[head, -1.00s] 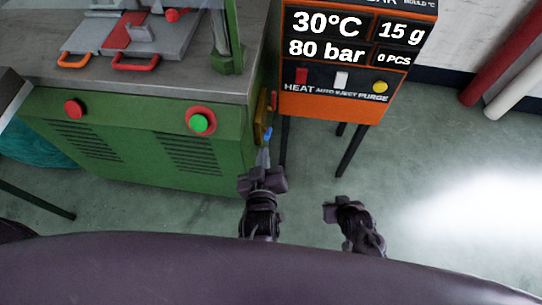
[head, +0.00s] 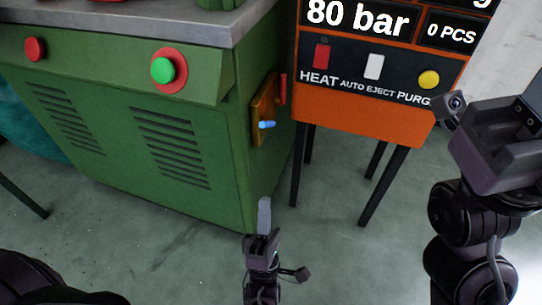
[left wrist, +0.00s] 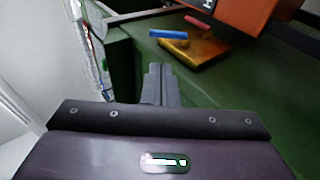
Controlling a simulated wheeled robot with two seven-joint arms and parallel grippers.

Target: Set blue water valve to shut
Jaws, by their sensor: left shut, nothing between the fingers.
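The blue water valve (head: 267,124) is a small blue handle low on a yellow plate (head: 261,107), on the right side of the green machine. In the head view it points sideways. The left wrist view shows the blue handle (left wrist: 168,34) lying across the picture, beyond my fingers. My left gripper (head: 264,215) is shut and empty, below the valve and apart from it. Its closed fingers also show in the left wrist view (left wrist: 159,84). My right gripper (head: 500,130) is raised at the right; its fingers cannot be made out.
A red handle (head: 282,88) sits above the blue one on the same plate. The orange control box (head: 362,121) stands on black legs to the right of the machine. A green button (head: 162,69) is on the machine's front. The floor between has free room.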

